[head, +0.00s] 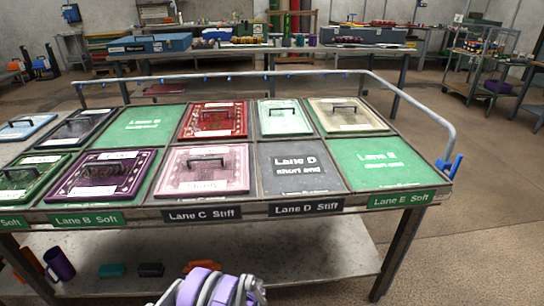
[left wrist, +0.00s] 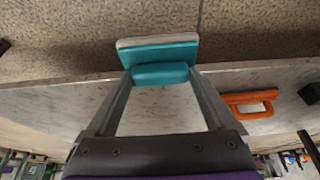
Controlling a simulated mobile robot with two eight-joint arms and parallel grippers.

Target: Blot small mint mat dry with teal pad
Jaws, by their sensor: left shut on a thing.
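The small mint mat (head: 283,117), pale with a dark handle and a white label, lies in the back row of the table, above the dark Lane D panel. In the left wrist view my left gripper (left wrist: 160,72) is shut on the teal pad (left wrist: 158,52) by its rounded grip. The pad has a pale grey layer along its far side. The held pad appears beside the lower shelf's edge, with floor behind it; I cannot tell its exact height. The held pad does not show in the head view. My right gripper is not in view.
On the lower shelf (head: 330,262) lie an orange handled tool (left wrist: 250,104), a dark block (head: 151,269), another teal item (head: 111,270) and a purple mug (head: 59,263). Other handled mats fill much of the tabletop. A pipe rail (head: 432,112) runs round the back and right.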

